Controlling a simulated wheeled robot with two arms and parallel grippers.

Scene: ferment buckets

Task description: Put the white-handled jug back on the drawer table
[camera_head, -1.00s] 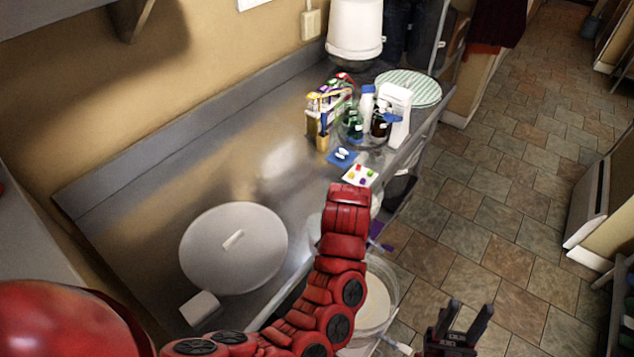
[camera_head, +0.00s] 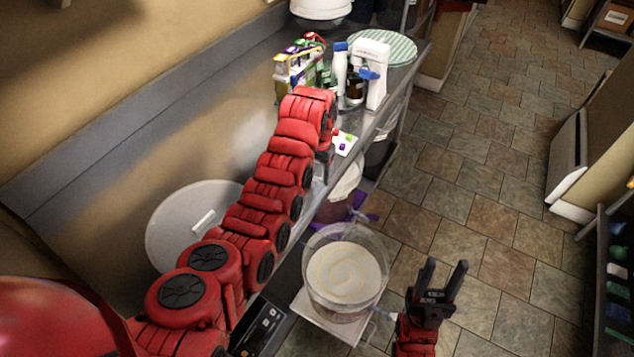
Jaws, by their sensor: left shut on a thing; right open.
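My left arm reaches forward over a long steel-topped table (camera_head: 95,215). My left gripper (camera_head: 326,165) points down past the table's right edge, mostly hidden behind its red wrist. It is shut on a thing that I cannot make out. I cannot pick out the white-handled jug for certain, and no drawers show on the table. My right gripper (camera_head: 444,268) is open and empty, low at the right over the tiled floor. A clear bucket (camera_head: 343,280) with creamy contents stands beside the table, left of the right gripper.
A pale round lid (camera_head: 183,235) lies on the table. Cartons (camera_head: 296,68), bottles, a white device (camera_head: 372,78) and a striped round mat (camera_head: 392,46) crowd its far end. A whitish container (camera_head: 345,184) stands below the wrist. The tiled floor (camera_head: 470,190) at right is clear.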

